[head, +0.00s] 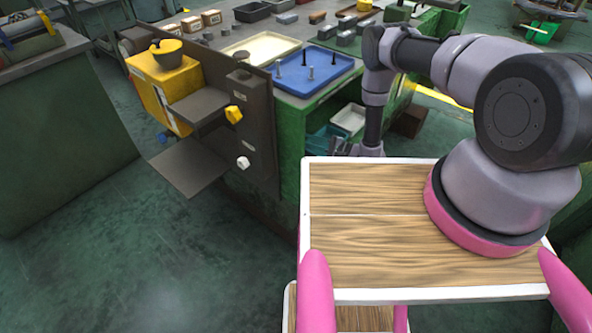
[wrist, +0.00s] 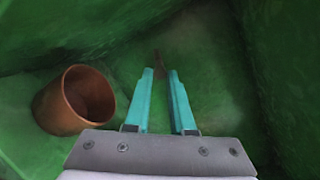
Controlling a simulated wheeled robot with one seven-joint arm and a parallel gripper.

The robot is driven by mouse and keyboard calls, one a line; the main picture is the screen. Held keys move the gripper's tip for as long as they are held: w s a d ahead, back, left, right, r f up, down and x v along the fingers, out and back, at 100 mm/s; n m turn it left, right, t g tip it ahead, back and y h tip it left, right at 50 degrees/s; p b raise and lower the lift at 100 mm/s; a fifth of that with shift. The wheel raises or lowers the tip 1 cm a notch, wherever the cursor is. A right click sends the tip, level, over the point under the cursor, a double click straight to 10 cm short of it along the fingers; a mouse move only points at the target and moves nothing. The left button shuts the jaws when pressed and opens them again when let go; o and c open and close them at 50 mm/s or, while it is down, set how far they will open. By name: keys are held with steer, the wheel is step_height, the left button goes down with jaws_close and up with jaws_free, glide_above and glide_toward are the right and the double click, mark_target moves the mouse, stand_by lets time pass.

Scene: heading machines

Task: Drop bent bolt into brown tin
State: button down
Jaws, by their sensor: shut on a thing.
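The brown tin (wrist: 86,92) stands at the left in the wrist view, its open mouth facing up and toward the camera, on a green surface. My gripper (wrist: 160,72), with two teal fingers, is to the right of the tin and apart from it. In the head view my gripper (head: 357,149) is low beside the green bench, partly hidden behind my tray. The tin is not visible there.
Green walls enclose the space around the tin. In the head view, the green bench (head: 290,150) carries a blue tray (head: 335,72) with upright bolts and a cream tray (head: 262,47). A pale bin (head: 350,118) sits on its shelf. A yellow machine (head: 165,90) stands left.

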steer(key=shift+f, duration=2.55)
steer(key=c, duration=0.7)
jaws_free()
steer(key=shift+d, duration=0.1)
steer(key=v, duration=1)
steer(key=shift+s+d, duration=0.15)
steer(key=shift+d, duration=0.15)
